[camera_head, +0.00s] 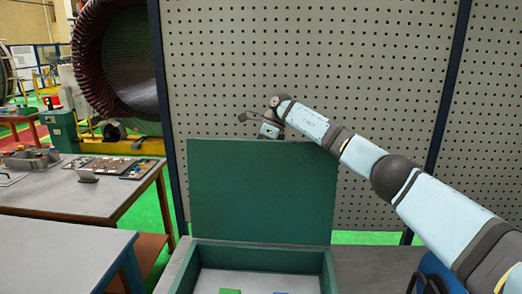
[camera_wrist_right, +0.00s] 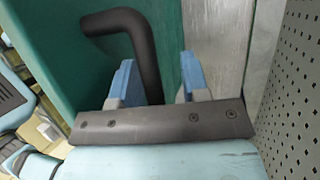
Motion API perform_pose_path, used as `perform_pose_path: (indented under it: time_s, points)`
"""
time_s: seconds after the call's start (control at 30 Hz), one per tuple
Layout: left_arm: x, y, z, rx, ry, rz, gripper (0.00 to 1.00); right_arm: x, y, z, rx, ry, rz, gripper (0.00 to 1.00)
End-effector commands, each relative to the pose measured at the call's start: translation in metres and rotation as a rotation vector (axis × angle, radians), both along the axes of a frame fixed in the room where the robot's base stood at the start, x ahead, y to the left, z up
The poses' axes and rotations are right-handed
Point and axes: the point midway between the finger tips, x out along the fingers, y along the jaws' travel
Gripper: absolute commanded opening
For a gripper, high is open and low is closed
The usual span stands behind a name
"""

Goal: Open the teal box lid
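The teal box (camera_head: 325,262) stands on a grey table at the bottom of the head view. Its lid (camera_head: 262,190) stands raised, about upright, at the box's back edge. In the right wrist view a dark bent handle (camera_wrist_right: 123,19) shows against the lid's teal surface (camera_wrist_right: 60,55). My right gripper (camera_head: 268,130) is at the lid's top edge, partly hidden behind it. In the wrist view its two blue fingers (camera_wrist_right: 157,62) are apart, with the handle's bar between them, nearer the left finger. My left gripper is not in view.
A green piece (camera_head: 230,291) and a blue piece (camera_head: 281,292) lie inside the box. A grey perforated panel (camera_head: 400,80) stands behind the lid. Grey workbenches (camera_head: 60,245) stand at the left, one with trays of parts.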

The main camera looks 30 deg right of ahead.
Motion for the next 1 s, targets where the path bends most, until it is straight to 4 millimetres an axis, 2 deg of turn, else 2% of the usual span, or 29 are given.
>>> perform_pose_path:
  time_s: [0.2, 0.37, 0.57, 0.8, 1.0]
  points:
    - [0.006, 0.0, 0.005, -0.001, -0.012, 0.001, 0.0, 0.001, -0.001, 0.006, 0.003, -0.007, -0.003, 0.42]
    - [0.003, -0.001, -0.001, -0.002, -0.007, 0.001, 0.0, 0.003, -0.008, 0.018, 0.004, -0.009, -0.004, 0.42]
    - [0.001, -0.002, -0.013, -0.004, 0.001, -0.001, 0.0, 0.007, -0.029, 0.055, 0.004, -0.009, -0.006, 0.42]
    - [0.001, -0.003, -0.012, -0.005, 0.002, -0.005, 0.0, 0.012, -0.054, 0.101, 0.005, -0.003, -0.005, 0.42]
    - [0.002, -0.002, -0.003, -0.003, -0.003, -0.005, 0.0, 0.014, -0.064, 0.116, 0.003, 0.001, -0.003, 0.42]
